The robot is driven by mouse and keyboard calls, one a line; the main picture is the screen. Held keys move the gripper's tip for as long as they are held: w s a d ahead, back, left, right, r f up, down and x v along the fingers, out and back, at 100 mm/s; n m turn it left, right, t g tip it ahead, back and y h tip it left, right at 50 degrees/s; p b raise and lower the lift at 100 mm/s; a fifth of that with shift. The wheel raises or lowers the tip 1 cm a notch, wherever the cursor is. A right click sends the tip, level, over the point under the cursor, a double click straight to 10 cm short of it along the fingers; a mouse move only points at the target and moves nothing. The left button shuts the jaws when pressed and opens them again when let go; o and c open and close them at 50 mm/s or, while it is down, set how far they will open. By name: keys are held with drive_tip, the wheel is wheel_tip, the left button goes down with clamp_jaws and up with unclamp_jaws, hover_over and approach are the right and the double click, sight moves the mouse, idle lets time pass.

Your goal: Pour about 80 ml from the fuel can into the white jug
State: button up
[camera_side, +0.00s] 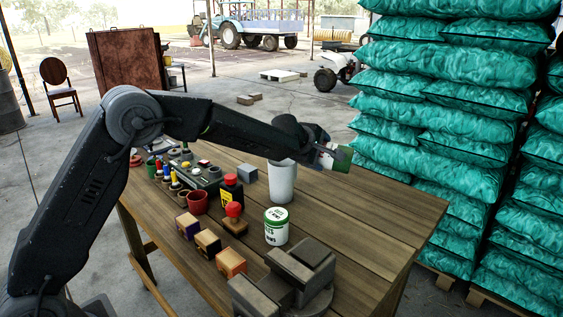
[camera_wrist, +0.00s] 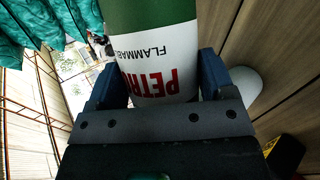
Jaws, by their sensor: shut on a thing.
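The fuel can (camera_side: 342,159), green and white, is held in my gripper (camera_side: 326,150) above the table. In the wrist view the can (camera_wrist: 150,50) is large between the two jaws, with red PETROL and black FLAMMABLE lettering upside down. It looks tilted, close to lying on its side; its mouth and any liquid cannot be seen. The white jug (camera_side: 282,184) stands upright on the table, just left of and below the can in the side view. The jug's inside is not visible. A pale rounded shape at the right of the wrist view (camera_wrist: 243,90) may be the jug.
A green and white tin (camera_side: 276,227) stands in front of the jug. The right side is clear.

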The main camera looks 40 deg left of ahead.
sight(325, 157)
drive_tip(key=shift+r, duration=0.3)
drive_tip(key=shift+w+d, duration=0.3)
drive_tip(key=shift+d, duration=0.05)
drive_tip(key=shift+r+n+h+p, duration=0.2)
drive_tip(key=shift+n+h+p, duration=0.1)
drive_tip(key=shift+h+p, duration=0.15)
idle(1.5)
drive_tip(key=f, duration=0.1)
drive_tip(key=d+f+m+y, duration=0.1)
drive_tip(key=f+g+y, duration=0.1)
drive_tip(key=shift+w+d+m, duration=0.3)
drive_tip(key=shift+w, duration=0.05)
drive_tip(key=shift+s+a+m+g+y, duration=0.1)
drive_tip(key=shift+m+g+y, duration=0.3)
drive_tip(key=shift+y, duration=0.35)
drive_tip(key=shift+f, duration=0.15)
idle(1.0)
